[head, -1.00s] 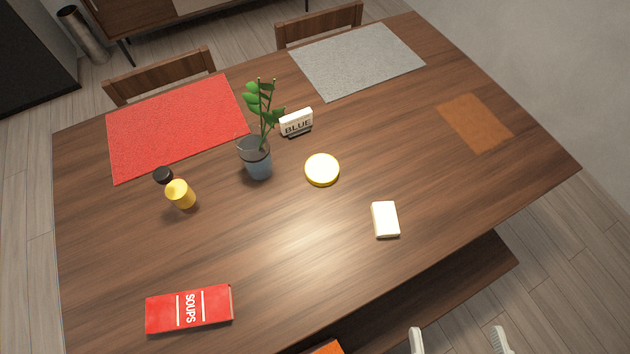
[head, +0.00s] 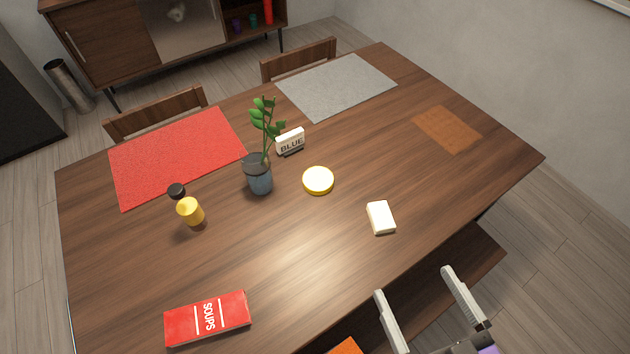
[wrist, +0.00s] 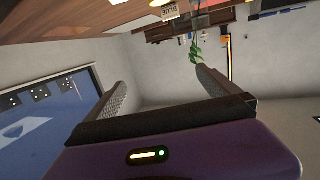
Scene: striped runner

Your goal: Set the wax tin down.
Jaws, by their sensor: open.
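A round, flat tin with a yellow rim and pale lid, which looks like the wax tin (head: 318,181), lies on the wooden table (head: 290,235), right of the potted plant. Nothing touches it. My gripper (head: 414,283) is open and empty, at the table's near edge, below and right of the tin in the head view. Its two spread fingers also show in the wrist view (wrist: 161,82), with nothing between them.
Near the tin are a plant in a glass pot (head: 258,176), a BLUE sign (head: 290,142) and a white box (head: 381,217). A yellow jar (head: 190,212) and red SOUPS box (head: 208,318) are left. A bench (head: 455,265) is below the near edge.

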